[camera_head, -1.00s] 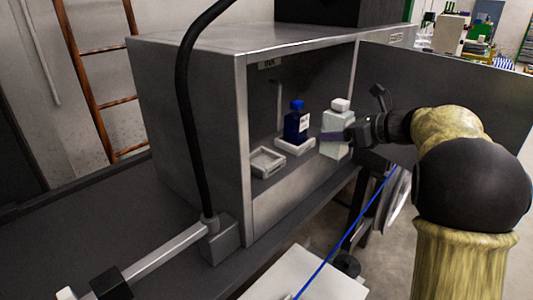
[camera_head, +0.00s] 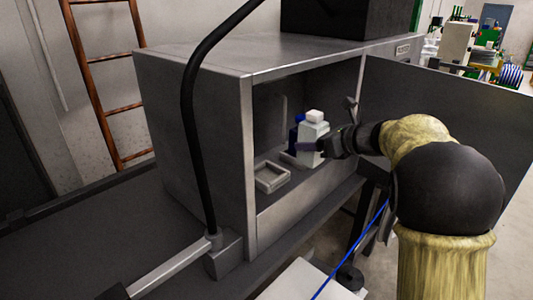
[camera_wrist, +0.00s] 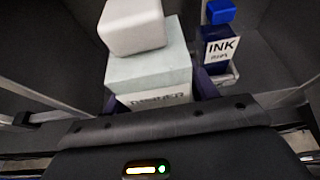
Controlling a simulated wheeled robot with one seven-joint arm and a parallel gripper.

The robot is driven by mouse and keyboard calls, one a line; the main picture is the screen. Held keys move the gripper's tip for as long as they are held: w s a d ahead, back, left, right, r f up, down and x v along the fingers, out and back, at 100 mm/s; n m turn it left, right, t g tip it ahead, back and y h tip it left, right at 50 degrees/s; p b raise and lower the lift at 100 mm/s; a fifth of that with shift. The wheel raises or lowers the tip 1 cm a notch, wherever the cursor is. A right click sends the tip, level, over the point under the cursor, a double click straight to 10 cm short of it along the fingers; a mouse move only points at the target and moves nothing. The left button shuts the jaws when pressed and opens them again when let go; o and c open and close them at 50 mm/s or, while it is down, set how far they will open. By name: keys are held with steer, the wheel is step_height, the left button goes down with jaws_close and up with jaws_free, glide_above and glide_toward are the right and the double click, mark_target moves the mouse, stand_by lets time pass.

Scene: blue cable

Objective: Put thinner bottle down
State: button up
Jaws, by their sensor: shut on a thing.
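The thinner bottle (camera_head: 313,130) is pale grey-green with a white cap. In the wrist view the bottle (camera_wrist: 150,75) shows its THINNER label, partly hidden by my gripper. My gripper (camera_head: 318,147) is shut on it, inside the front of the open metal cabinet. The bottle looks upright; I cannot tell whether its base touches anything. The blue ink bottle (camera_wrist: 217,48) stands behind and to the right of it in the wrist view. In the head view the ink bottle (camera_head: 297,129) is mostly hidden behind the thinner bottle.
An empty square holder (camera_head: 271,177) sits on the cabinet floor left of the bottles. The cabinet (camera_head: 190,135) has its door (camera_head: 440,120) open to the right. A black hose (camera_head: 187,110) runs down in front. A blue cable (camera_head: 350,249) hangs below.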

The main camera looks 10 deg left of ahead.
steer(key=a+f+p, duration=0.3)
steer(key=a+p, duration=0.3)
steer(key=a, duration=0.6)
steer(key=shift+w, duration=0.3)
steer(key=shift+a, duration=0.1)
step_height(320, 180, down, 3)
steer(key=shift+r+p, duration=0.15)
steer(key=shift+p, duration=1)
steer(key=shift+a+f+p, duration=0.2)
steer(key=shift+f+p, duration=0.3)
steer(key=shift+p, duration=0.15)
steer(key=shift+f, duration=0.1)
steer(key=shift+f+b, duration=0.2)
steer(key=shift+b, duration=0.1)
